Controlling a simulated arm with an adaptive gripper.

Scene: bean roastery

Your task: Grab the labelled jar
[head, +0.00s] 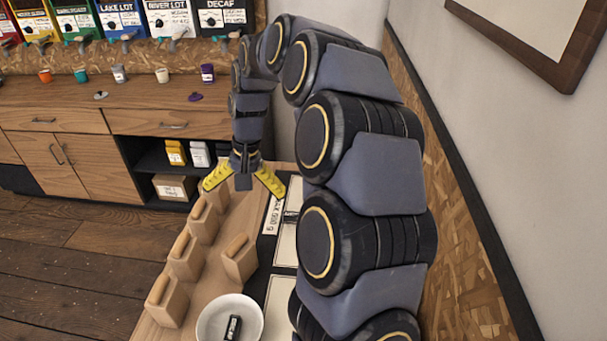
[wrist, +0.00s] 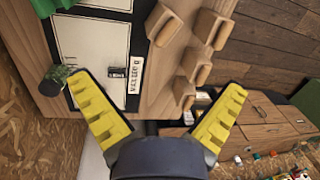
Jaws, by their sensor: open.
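I cannot tell for certain which thing is the labelled jar. A small dark-topped cylinder with a greenish side (wrist: 55,80) stands at the left in the wrist view, beside the panelled unit; no label is readable on it. In the head view my arm seems to hide it. My gripper (head: 244,190) is open, its yellow fingers spread wide with nothing between them. It also shows in the wrist view (wrist: 162,84), over the far end of the counter. The cylinder lies outside the left finger's tip in that view.
Several wooden blocks with rounded tops (head: 187,257) stand left on the counter. A white bowl (head: 208,316) holds a black item (head: 232,328). A pale-panelled unit (wrist: 100,45) bears a weight-limit strip (wrist: 135,83). A wall (head: 480,120) bounds the right. Small cups (head: 162,75) stand on the back counter.

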